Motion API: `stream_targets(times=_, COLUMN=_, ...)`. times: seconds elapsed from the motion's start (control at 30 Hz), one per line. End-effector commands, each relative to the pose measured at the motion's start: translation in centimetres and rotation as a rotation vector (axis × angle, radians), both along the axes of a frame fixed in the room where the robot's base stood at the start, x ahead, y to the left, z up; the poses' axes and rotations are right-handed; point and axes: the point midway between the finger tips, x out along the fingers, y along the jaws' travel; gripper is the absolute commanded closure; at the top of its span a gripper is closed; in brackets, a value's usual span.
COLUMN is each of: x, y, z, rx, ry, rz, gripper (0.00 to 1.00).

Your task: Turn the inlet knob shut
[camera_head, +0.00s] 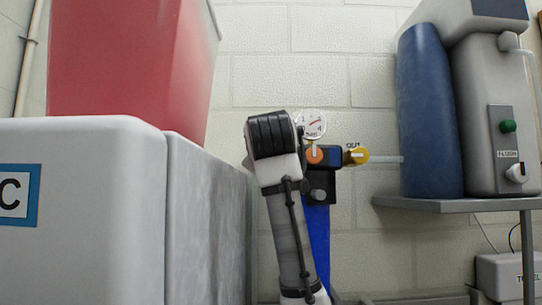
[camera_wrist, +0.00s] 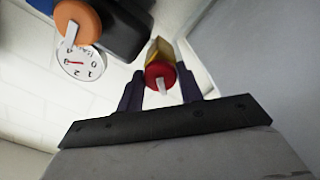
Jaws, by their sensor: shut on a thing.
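In the wrist view, a red knob (camera_wrist: 158,72) with a white pointer bar sits on a brass-yellow fitting (camera_wrist: 160,47). My gripper (camera_wrist: 162,82) is shut on this red knob, one dark finger on each side. The white bar points down the picture, toward the palm. No label shows on the knob. In the head view my arm hides the red knob, to the left of the dark regulator body (camera_head: 322,180). An orange knob (camera_head: 314,155) is on the regulator's front.
A round gauge (camera_head: 311,124) stands just above the regulator; the wrist view shows it too (camera_wrist: 80,61). A grey cabinet (camera_head: 208,210) with a red bin (camera_head: 130,60) is close on the left. A shelf (camera_head: 450,203) holds a blue cylinder (camera_head: 428,115) and grey unit at right.

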Motion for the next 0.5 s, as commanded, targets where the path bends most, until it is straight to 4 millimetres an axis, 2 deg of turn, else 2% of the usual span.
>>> stream_targets(times=0.5, x=0.01, y=0.11, z=-0.09, rx=0.489, ry=0.002, rz=0.003, gripper=0.87)
